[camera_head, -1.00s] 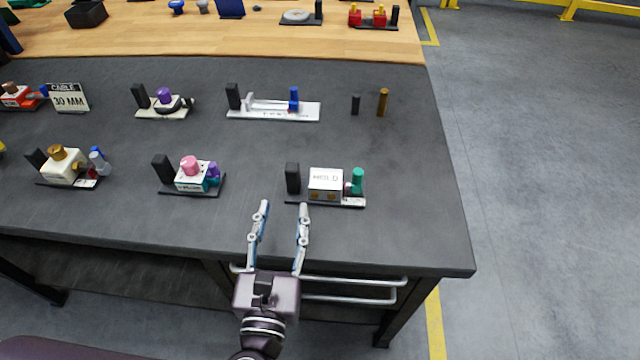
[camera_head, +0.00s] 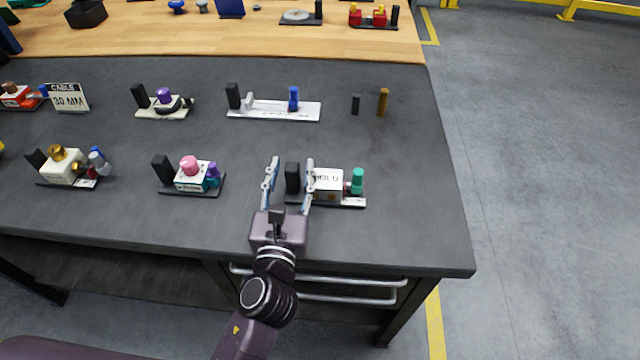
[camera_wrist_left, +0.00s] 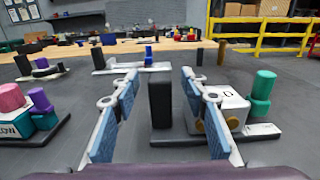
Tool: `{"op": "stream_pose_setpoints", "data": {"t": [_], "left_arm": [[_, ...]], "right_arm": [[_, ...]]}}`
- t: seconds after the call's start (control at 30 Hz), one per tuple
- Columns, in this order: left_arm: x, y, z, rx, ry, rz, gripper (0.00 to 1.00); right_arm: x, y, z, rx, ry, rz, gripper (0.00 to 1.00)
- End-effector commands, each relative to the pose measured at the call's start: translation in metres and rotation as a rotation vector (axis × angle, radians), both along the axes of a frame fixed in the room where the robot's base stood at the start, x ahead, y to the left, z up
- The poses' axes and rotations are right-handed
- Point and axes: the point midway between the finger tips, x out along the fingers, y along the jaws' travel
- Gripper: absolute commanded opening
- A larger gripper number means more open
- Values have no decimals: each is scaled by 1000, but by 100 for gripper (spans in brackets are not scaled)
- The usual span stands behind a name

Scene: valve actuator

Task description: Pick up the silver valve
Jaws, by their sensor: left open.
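No part is clearly marked as the silver valve. My left gripper (camera_head: 289,162) is open at the front right fixture. The black upright post (camera_head: 292,178) of that fixture shows between its fingers, also in the left wrist view (camera_wrist_left: 160,104); I see no grip on it. The right finger partly covers the white block marked HOLD (camera_head: 329,180). A green knob (camera_head: 357,180) stands right of that block. My right gripper is not in view.
A fixture with pink and purple knobs (camera_head: 193,175) stands left of the gripper. Behind are a white plate with a blue knob (camera_head: 273,110) and two small upright pins, one brown (camera_head: 383,102). The dark tabletop (camera_head: 420,200) is clear at the right.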

Motion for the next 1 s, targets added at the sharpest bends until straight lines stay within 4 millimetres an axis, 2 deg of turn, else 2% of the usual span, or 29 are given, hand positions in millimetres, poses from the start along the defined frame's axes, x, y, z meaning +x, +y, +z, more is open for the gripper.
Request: {"op": "stream_pose_setpoints", "data": {"t": [0.1,0.33,0.7,1.0], "left_arm": [[7,0,0,0,0,1,41],[8,0,0,0,1,1,41],[7,0,0,0,1,1,0],[8,0,2,-2,-3,0,0]], "right_arm": [[0,0,0,0,0,0,37],[0,0,0,0,0,0,37],[0,0,0,0,0,0,37],[0,0,0,0,0,0,37]]}}
